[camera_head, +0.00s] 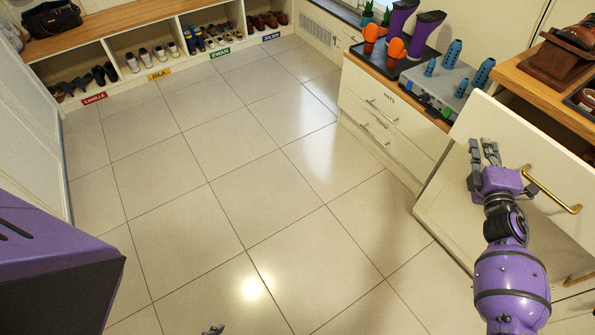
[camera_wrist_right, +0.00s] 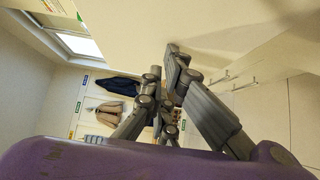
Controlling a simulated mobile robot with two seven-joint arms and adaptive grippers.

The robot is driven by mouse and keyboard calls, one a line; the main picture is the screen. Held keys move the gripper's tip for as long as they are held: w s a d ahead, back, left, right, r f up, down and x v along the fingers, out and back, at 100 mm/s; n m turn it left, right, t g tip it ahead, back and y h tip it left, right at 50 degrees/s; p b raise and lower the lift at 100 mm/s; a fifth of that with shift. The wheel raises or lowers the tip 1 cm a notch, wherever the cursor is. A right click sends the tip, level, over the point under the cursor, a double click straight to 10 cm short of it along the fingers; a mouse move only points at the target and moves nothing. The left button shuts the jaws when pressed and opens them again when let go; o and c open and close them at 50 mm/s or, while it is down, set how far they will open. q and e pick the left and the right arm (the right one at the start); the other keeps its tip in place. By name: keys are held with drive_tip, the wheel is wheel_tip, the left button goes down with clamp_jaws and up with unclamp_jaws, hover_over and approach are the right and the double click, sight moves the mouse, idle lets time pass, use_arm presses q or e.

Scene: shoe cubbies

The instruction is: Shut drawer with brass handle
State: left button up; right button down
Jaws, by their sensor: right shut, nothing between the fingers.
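The drawer with the brass handle (camera_head: 552,190) is at the right of the head view. Its pale front (camera_head: 520,145) appears to stand out a little from under the wooden counter. I cannot see inside it. My right gripper (camera_head: 483,150) is shut and empty. It is in front of the drawer front, left of the handle. The right wrist view also shows its fingers (camera_wrist_right: 170,75) close to a pale surface; I cannot tell if they touch. A small grey tip at the bottom edge of the head view may be my left gripper (camera_head: 213,330); its fingers are mostly cut off.
The wooden counter (camera_head: 530,82) holds a brown shoe and stand. Shoe cubbies (camera_head: 140,45) line the back. The tiled floor (camera_head: 260,190) is clear.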

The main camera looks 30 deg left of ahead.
drive_tip(key=w+d+b, duration=0.1)
drive_tip(key=w+b, duration=0.1)
drive_tip(key=w+d+b, duration=0.1)
drive_tip(key=w+d, duration=0.1)
drive_tip(key=w, duration=0.1)
drive_tip(key=w+d+b, duration=0.2)
drive_tip(key=w, duration=0.1)
drive_tip(key=shift+w+f+b, duration=0.1)
drive_tip(key=shift+f+b, duration=0.1)
drive_tip(key=shift+b, duration=0.1)
drive_tip(key=shift+w+d+r, duration=0.1)
drive_tip(key=shift+w+d, duration=0.15)
drive_tip(key=shift+w, duration=0.15)
use_arm(q)
wheel_tip(320, 180, down, 6)
drive_tip(key=s, duration=0.2)
drive_tip(key=shift+s+a+n+g, duration=0.25)
drive_tip(key=shift+a+n+g, duration=0.05)
use_arm(e)
drive_tip(key=shift+d+r, duration=0.1)
drive_tip(key=shift+r, duration=0.05)
drive_tip(key=shift+w+r, duration=0.1)
drive_tip(key=shift+r, duration=0.1)
use_arm(q)
drive_tip(key=shift+a, duration=0.15)
